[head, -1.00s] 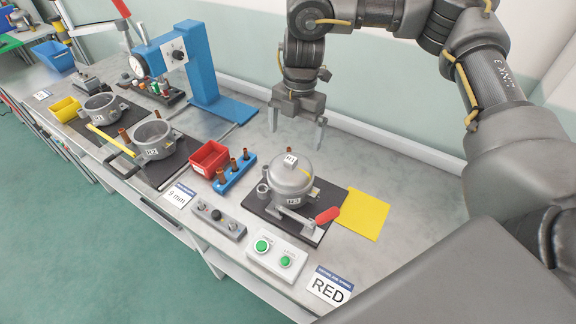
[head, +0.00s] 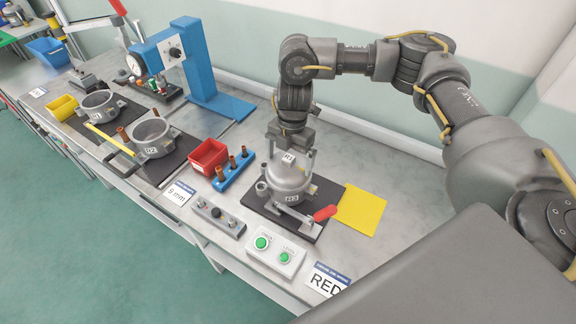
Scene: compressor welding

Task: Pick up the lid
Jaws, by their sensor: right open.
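The lid (head: 289,170) is a grey metal dome with a small white label on its top. It sits on the pot body (head: 290,195) on a dark plate (head: 256,202) at the right part of the bench. My right gripper (head: 291,160) points down over the lid, open, with one finger at each side of the dome. I cannot tell whether the fingers touch it. My left gripper is not in view.
A red-handled clamp (head: 325,212) stands in front of the pot, with a yellow sheet (head: 361,210) to its right. A blue rack (head: 234,168) and a red bin (head: 209,156) are to the left. A green-button box (head: 275,252) is in front. A blue press (head: 198,70) stands behind.

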